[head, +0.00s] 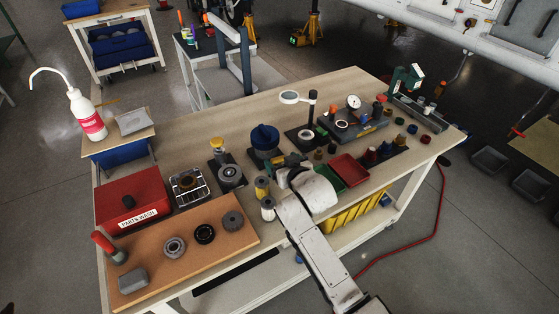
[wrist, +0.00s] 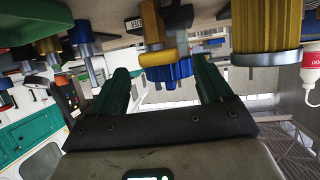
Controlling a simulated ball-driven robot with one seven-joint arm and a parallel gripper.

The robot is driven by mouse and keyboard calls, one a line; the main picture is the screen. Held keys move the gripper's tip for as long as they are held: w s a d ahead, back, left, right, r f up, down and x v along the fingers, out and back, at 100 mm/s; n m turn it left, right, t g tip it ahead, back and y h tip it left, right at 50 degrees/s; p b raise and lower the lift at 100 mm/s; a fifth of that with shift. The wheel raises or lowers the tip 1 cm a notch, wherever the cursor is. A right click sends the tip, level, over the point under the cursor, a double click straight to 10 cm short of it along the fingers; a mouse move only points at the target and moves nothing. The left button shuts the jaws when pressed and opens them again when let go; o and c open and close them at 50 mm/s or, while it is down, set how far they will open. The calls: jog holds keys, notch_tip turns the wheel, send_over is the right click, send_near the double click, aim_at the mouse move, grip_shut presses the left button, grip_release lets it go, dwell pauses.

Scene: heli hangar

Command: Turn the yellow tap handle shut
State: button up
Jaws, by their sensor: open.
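My gripper (head: 279,162) reaches over the near middle of the workbench. In the wrist view its two dark green fingers (wrist: 162,68) stand apart with nothing clamped between them. A yellow tap handle (wrist: 154,57) with a bent, lever-like shape shows there between the fingers, near the level of their tips. I cannot tell whether a finger touches it. A blue ribbed part (wrist: 170,74) is behind it. In the head view my gripper and arm hide most of this spot, so the handle is not clearly seen there. The wrist picture is upside down.
A large yellow cylinder with a silver band (wrist: 265,28) is close beside one finger. Two small jars (head: 262,187) stand left of my wrist. A blue fixture (head: 265,137) is behind my gripper. A red tray (head: 350,169) and a green tray (head: 356,178) lie right.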

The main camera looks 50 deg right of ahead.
aim_at(278, 161)
jog(key=shift+x, duration=1.2)
jog(key=shift+c, duration=0.2)
jog(key=c, duration=1)
jog(key=shift+r+p, duration=0.1)
jog(key=shift+p, duration=0.25)
jog(key=shift+s+r+n+y+p, duration=0.1)
jog(key=shift+n+y+p, duration=0.35)
jog(key=shift+p, duration=0.55)
jog(key=shift+f+n+y+p, duration=0.25)
jog(key=shift+n+y+p, duration=0.1)
jog(key=shift+y+p, duration=0.3)
jog(key=o, duration=1)
jog(key=shift+o, duration=0.2)
